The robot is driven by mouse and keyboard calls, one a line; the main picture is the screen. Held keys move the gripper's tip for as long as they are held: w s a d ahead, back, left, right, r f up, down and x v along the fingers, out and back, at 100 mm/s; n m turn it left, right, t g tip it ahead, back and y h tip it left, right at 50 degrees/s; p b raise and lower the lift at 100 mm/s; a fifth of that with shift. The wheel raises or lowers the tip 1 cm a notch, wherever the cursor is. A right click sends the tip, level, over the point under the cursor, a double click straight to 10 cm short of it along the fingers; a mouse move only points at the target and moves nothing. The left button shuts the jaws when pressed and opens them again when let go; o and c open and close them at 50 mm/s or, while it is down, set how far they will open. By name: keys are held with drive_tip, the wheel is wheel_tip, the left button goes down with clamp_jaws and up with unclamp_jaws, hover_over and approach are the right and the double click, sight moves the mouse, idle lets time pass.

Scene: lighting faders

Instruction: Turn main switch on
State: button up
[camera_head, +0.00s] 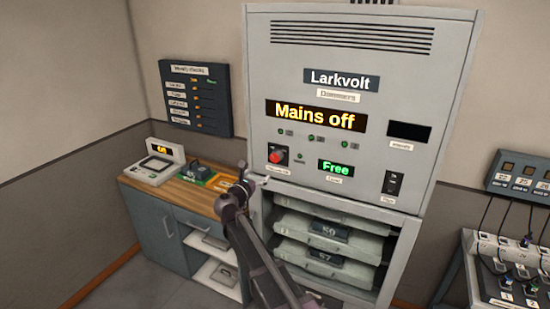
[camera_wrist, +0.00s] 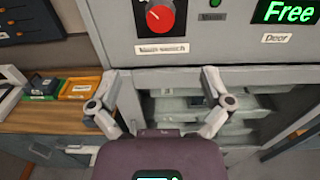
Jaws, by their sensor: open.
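The main switch (camera_head: 277,157) is a red rotary knob on a dark plate, low on the left of the grey Larkvolt cabinet (camera_head: 440,60). In the wrist view the red knob (camera_wrist: 160,16) is at the top, with a white pointer mark towards its upper left and a label below it. The yellow display (camera_head: 316,116) reads "Mains off". My gripper (camera_head: 250,178) is just below and left of the knob in the head view. In the wrist view my gripper (camera_wrist: 158,78) has its two fingers spread apart, empty, below the knob and not touching it.
A green display (camera_head: 336,168) reads "Free", with a black rocker switch (camera_head: 393,184) to its right. Open shelves with drawer units (camera_head: 330,232) lie below the panel. A wooden-topped counter (camera_head: 190,188) stands left. A patch desk (camera_head: 505,275) with cables stands right.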

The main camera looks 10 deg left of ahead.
sight(274, 159)
drive_tip(key=shift+w, duration=0.1)
drive_tip(key=x, duration=1.3)
drive_tip(key=shift+w+d, duration=0.15)
drive_tip(key=shift+w, duration=0.15)
drive_tip(key=shift+c, duration=0.2)
drive_tip(key=c, duration=1.1)
